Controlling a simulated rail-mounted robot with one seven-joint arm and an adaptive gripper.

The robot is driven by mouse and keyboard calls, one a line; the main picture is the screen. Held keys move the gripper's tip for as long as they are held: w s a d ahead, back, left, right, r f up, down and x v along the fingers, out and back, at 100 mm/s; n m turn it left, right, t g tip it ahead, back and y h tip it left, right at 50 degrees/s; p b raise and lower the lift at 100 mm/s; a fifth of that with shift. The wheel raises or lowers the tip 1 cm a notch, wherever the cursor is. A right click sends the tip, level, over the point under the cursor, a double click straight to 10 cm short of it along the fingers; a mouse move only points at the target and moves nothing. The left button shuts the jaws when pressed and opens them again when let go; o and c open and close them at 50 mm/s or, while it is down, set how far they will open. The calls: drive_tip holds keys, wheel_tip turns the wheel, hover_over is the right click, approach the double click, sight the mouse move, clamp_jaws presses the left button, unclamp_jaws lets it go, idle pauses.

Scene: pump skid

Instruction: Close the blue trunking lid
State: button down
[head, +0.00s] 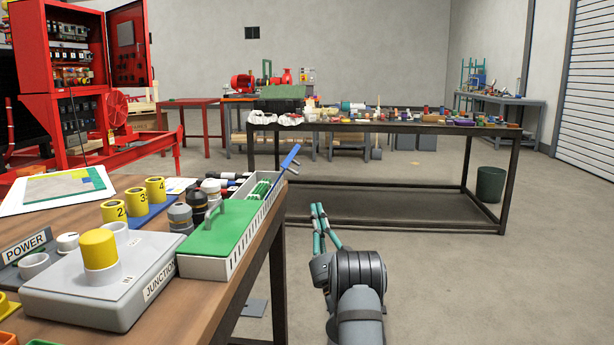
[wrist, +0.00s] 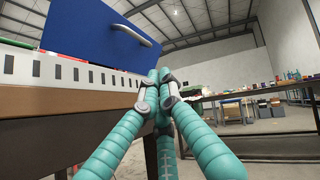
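The blue trunking lid (head: 290,158) stands tilted up, open, at the far end of the white slotted trunking (head: 262,217) on the wooden table. In the wrist view the blue lid (wrist: 95,35) shows its broad face with a grey bar handle, above the slotted wall (wrist: 70,72). Green wires show in the uncovered part of the trunking. My gripper (head: 318,207) is beyond the table's right edge, lower than the lid and to its right. In the wrist view its teal fingers (wrist: 160,75) come together at the tips, empty. I see no contact with the lid.
A green lid (head: 215,230) lies flat on the trunking's near part. A grey junction box (head: 95,285) with a yellow cap and several dark and white connectors stand to the left. A dark workbench (head: 400,127) stands behind.

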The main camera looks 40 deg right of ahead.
drive_tip(key=w+r+p, duration=0.1)
drive_tip(key=w+r, duration=0.3)
drive_tip(key=r, duration=0.3)
drive_tip(key=shift+w, duration=0.25)
drive_tip(key=shift+d+r+p, duration=0.1)
drive_tip(key=shift+p, duration=0.2)
drive_tip(key=shift+r+n+y, duration=0.2)
drive_tip(key=shift+n+y, duration=0.5)
